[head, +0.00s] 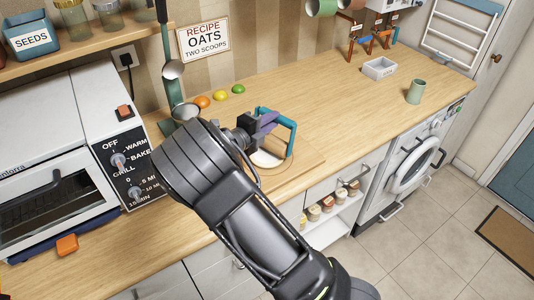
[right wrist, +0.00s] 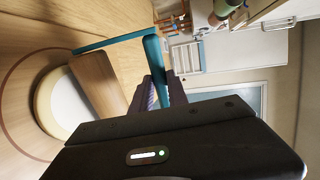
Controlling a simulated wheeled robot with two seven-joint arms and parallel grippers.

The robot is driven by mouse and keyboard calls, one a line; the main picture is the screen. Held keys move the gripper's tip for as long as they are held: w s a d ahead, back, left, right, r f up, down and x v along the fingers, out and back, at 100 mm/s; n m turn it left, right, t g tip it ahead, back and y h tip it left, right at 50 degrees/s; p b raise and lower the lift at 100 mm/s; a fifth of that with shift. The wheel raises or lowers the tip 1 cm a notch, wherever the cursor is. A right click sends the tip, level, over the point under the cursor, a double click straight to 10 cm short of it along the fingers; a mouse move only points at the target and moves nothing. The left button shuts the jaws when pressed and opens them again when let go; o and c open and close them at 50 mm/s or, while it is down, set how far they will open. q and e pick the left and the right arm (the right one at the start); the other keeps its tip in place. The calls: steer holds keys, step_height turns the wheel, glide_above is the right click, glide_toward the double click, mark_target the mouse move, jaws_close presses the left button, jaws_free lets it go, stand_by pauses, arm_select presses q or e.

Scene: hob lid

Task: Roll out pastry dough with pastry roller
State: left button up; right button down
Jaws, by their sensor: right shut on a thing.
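My right gripper (head: 264,122) is shut on the teal handle of the pastry roller (head: 291,137), above the worktop. In the right wrist view the roller's wooden cylinder (right wrist: 98,82) overlaps the edge of the pale round dough (right wrist: 50,106). I cannot tell whether roller and dough touch. In the head view the dough (head: 266,159) is partly hidden by my right arm and gripper. My left gripper is not in view.
A toaster oven (head: 105,130) stands left of my right arm. Orange, yellow and green round items (head: 221,94) lie behind the dough. A grey tray (head: 379,68) and a green cup (head: 415,91) stand to the right. The worktop between dough and tray is clear.

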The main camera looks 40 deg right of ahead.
steer(key=shift+x, duration=1.15)
steer(key=shift+r, duration=0.1)
steer(key=shift+v, duration=1)
steer(key=shift+v, duration=0.9)
steer(key=shift+a+f, duration=0.15)
steer(key=shift+f, duration=0.2)
